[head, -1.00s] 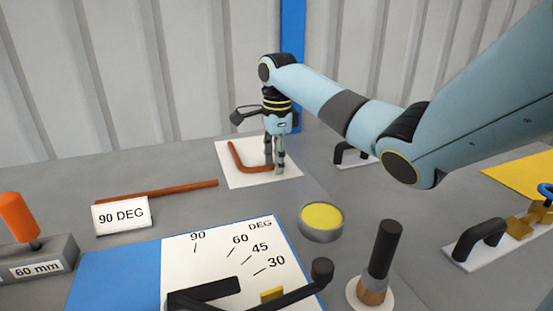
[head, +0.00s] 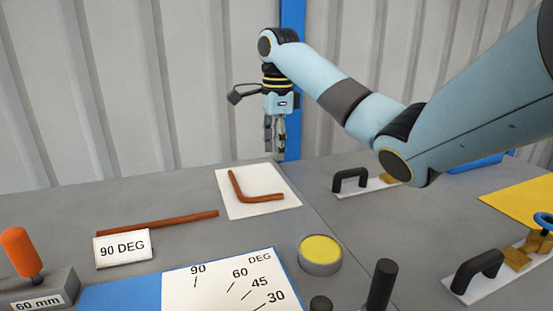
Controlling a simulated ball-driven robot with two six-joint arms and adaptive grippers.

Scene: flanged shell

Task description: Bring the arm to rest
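My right arm reaches in from the right, and its gripper (head: 275,148) hangs fingers down above the back of the bench, in front of the blue post. No object shows between its fingers. The two fingers show close together with a narrow gap, and it is apart from everything below. A bent copper-coloured rod (head: 250,195) lies on a white sheet (head: 280,207) below it. My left gripper is out of view.
A straight rod (head: 160,222) lies behind the "90 DEG" sign (head: 122,248). A bending board with angle marks (head: 222,285) and a yellow-topped tin (head: 320,250) are in front. Handled clamps (head: 478,275) stand at right. A corrugated wall (head: 130,90) closes the back.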

